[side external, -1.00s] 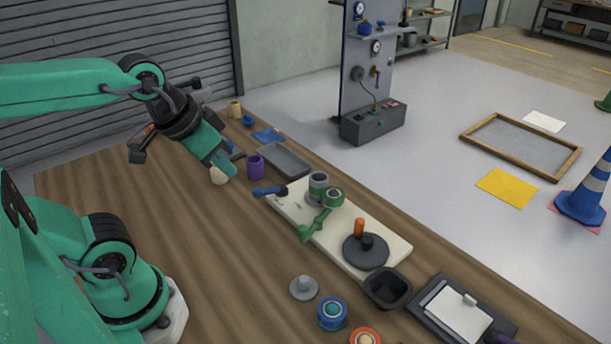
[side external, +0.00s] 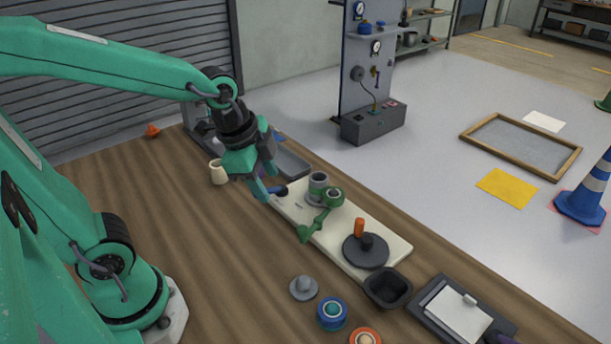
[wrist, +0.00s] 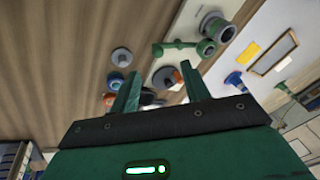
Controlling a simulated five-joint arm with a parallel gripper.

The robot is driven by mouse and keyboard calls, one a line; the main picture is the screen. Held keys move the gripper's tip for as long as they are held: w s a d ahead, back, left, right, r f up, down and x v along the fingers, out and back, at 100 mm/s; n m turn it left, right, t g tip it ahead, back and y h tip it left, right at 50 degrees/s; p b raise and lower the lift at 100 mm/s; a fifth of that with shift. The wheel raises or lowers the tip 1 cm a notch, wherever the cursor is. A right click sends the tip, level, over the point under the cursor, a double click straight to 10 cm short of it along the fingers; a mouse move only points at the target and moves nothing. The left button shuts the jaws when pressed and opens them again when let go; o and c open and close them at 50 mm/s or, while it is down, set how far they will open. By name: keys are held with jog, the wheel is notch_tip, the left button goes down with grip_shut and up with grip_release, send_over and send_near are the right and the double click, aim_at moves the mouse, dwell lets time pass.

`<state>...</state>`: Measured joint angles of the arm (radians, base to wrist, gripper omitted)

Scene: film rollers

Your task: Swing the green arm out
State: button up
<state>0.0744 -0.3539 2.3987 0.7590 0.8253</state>
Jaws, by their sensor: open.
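The green arm (side external: 318,218) lies on the pale board (side external: 390,236). Its round pivot end is at the back, next to a grey-green cylinder (side external: 318,187), and its knobbed end points toward the front left, over the board's near edge. In the wrist view the green arm (wrist: 180,44) shows above the fingertips. My gripper (side external: 268,191) is open and empty, to the left of the green arm and apart from it, near the blue arm (side external: 281,191), which it partly covers. The gripper's two fingers (wrist: 158,85) also show spread in the wrist view.
A dark disc with an orange handle (side external: 359,229) sits on the board's right half. A black bin (side external: 388,288), a grey knob (side external: 304,288) and a blue roller (side external: 332,314) stand nearby. A cream cup (side external: 218,172) is left of my gripper. The table's front left is clear.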

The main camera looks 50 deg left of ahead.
aim_at(301, 227)
jog(key=shift+w+d+f+m+g, duration=0.25)
jog(key=shift+w+d+f+m, duration=0.4)
jog(key=shift+f+m, duration=0.85)
jog(key=shift+w+d+f+m+g, duration=0.3)
jog(key=shift+w+f+m, duration=0.8)
jog(key=shift+m, duration=0.65)
jog(key=shift+w+d+f+m+g, duration=0.25)
jog(key=shift+w+d+f+m, duration=0.35)
jog(key=shift+f+m, duration=0.95)
jog(key=shift+w+a+r, duration=0.1)
jog(key=shift+a+r, duration=0.05)
jog(key=shift+w+f, duration=0.25)
jog(key=shift+f, duration=1.05)
jog(key=shift+w+f, duration=0.2)
jog(key=shift+f, duration=1.05)
jog(key=shift+w+f, duration=0.25)
jog(key=shift+f, duration=1.05)
jog(key=shift+c, duration=0.5)
grip_shut()
